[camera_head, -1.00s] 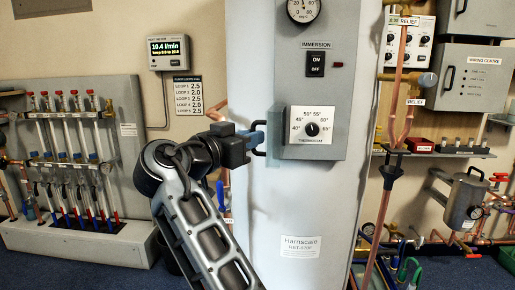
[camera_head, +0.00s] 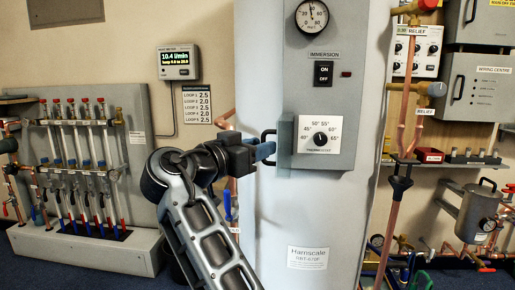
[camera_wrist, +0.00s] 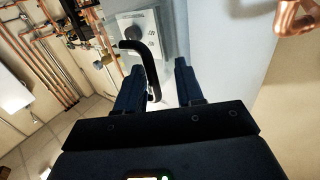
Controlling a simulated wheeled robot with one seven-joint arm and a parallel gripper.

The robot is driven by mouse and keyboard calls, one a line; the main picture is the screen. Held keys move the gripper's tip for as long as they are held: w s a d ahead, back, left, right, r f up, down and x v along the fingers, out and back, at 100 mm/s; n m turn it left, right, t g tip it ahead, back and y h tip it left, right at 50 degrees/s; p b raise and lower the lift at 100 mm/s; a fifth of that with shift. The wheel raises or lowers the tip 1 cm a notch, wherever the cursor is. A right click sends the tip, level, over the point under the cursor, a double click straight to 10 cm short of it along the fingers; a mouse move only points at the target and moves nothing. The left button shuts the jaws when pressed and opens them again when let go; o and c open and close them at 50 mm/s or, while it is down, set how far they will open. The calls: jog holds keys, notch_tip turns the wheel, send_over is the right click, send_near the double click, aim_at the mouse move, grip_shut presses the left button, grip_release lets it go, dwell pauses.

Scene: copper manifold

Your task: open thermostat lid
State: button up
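The thermostat (camera_head: 336,146) is a white plate with a dark dial, low on the grey control panel of the tall cylinder. A black bar handle (camera_head: 265,134) stands out at the left edge of that panel, beside a faint, see-through lid edge (camera_head: 284,142). My gripper (camera_head: 268,151) is at this handle from the left; its blue fingertips overlap it in the head view. In the wrist view my gripper (camera_wrist: 160,88) has its two fingers apart. The curved handle (camera_wrist: 145,62) reaches between them, close to the left finger; contact is unclear. The thermostat (camera_wrist: 140,35) shows behind it.
The immersion switch (camera_head: 323,73) and a round gauge (camera_head: 312,17) sit above the thermostat. A manifold board (camera_head: 80,165) stands at left. Copper pipes (camera_head: 393,215) and a relief valve run close on the right.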

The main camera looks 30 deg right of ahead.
jog(key=shift+a, duration=0.1)
jog(key=v, duration=0.7)
jog(key=shift+s+a, duration=0.15)
jog(key=shift+a, duration=0.15)
